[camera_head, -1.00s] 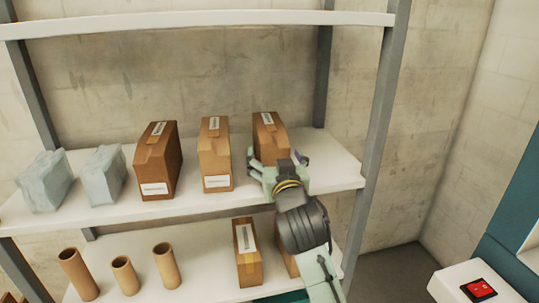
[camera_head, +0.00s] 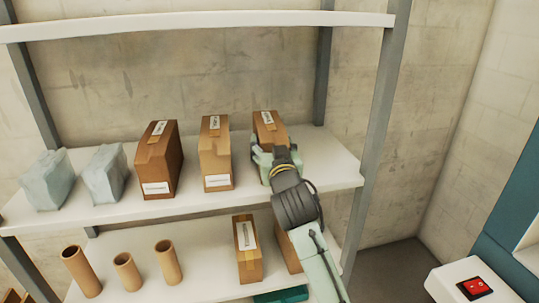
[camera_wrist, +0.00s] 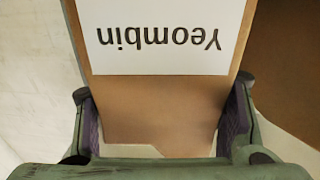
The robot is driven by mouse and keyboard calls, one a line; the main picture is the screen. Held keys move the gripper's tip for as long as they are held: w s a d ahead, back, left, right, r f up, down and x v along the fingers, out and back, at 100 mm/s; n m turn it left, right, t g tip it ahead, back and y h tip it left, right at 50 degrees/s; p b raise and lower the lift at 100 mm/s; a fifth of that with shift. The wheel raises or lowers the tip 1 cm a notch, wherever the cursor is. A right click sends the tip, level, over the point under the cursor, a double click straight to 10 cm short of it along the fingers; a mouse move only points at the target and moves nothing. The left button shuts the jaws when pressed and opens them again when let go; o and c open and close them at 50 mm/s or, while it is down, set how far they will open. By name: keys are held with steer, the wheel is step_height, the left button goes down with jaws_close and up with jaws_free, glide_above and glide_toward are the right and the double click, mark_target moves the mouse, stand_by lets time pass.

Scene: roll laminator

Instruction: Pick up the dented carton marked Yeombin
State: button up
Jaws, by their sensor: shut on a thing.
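The carton marked Yeombin (camera_head: 268,125) is a brown box with a tape strip on top, at the right end of the middle shelf. In the wrist view the carton (camera_wrist: 160,105) fills the middle, and its white label reads "Yeombin" upside down. My gripper (camera_wrist: 162,125) has one finger on each side of the carton, shut on it. In the head view my gripper (camera_head: 275,160) covers the carton's lower front. I cannot tell any dent, or whether the carton still rests on the shelf.
Two more brown cartons, one tan (camera_head: 215,150) and one darker (camera_head: 158,160), stand to the left on the middle shelf (camera_head: 340,170). Crumpled grey packages (camera_head: 48,180) are further left. Cardboard tubes (camera_head: 168,262) and cartons (camera_head: 247,250) stand below. A grey post (camera_head: 372,140) is at right.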

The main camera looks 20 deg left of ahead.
steer(key=c, duration=0.8)
steer(key=shift+o, duration=0.2)
